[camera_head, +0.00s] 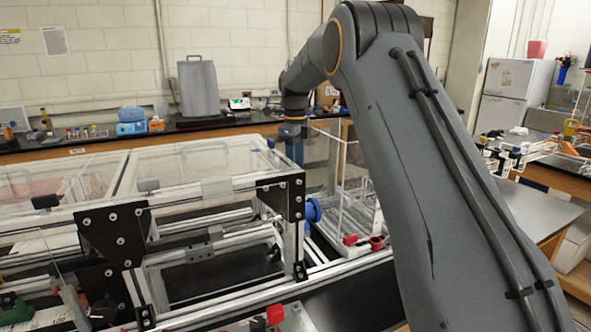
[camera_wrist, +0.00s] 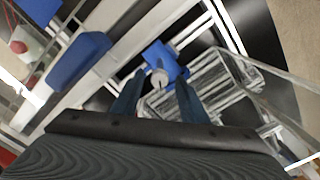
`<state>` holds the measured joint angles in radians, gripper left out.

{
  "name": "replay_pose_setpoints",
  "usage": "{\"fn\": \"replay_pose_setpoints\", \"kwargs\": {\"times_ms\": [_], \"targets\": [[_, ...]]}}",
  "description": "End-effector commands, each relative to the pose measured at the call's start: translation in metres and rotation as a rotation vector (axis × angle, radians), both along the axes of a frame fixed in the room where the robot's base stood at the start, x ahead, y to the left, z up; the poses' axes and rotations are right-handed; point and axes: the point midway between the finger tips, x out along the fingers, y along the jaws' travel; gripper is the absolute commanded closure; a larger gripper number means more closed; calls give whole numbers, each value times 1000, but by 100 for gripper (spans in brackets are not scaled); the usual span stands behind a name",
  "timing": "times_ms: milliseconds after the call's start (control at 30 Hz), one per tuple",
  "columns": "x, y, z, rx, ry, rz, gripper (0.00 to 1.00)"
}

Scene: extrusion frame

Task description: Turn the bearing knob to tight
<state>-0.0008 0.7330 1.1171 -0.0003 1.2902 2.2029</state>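A blue knob-like part (camera_head: 312,210) sits on the right side of the extrusion frame (camera_head: 205,187), just right of a black corner plate. In the wrist view a blue part with a pale round end (camera_wrist: 163,66) lies beyond my fingertips, roughly between them. I take it for the bearing knob, but cannot read any tight mark. My gripper (camera_wrist: 160,84) is open, with its two dark blue fingers apart and nothing visibly held. In the head view my gripper (camera_head: 294,152) hangs pointing down above and behind the blue part, partly lost against the background.
A longer blue block (camera_wrist: 78,60) and a red-and-white round part (camera_wrist: 20,47) lie to the left in the wrist view. A clear wire-like rack (camera_head: 350,195) stands right of the frame. Red parts (camera_head: 376,243) sit near the rail. Clear panels cover the frame's top.

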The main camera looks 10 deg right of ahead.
Motion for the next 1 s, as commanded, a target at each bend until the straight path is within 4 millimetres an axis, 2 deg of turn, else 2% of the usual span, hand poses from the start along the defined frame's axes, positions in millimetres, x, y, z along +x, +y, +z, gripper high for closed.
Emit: {"fn": "replay_pose_setpoints", "kwargs": {"times_ms": [167, 267, 700, 1000], "targets": [[0, 0, 1, 0, 0, 0, 60], [1, 0, 8, 0, -2, 0, 60], [1, 0, 70, 0, -1, 0, 60], [0, 0, 78, 0, 0, 0, 60]]}}
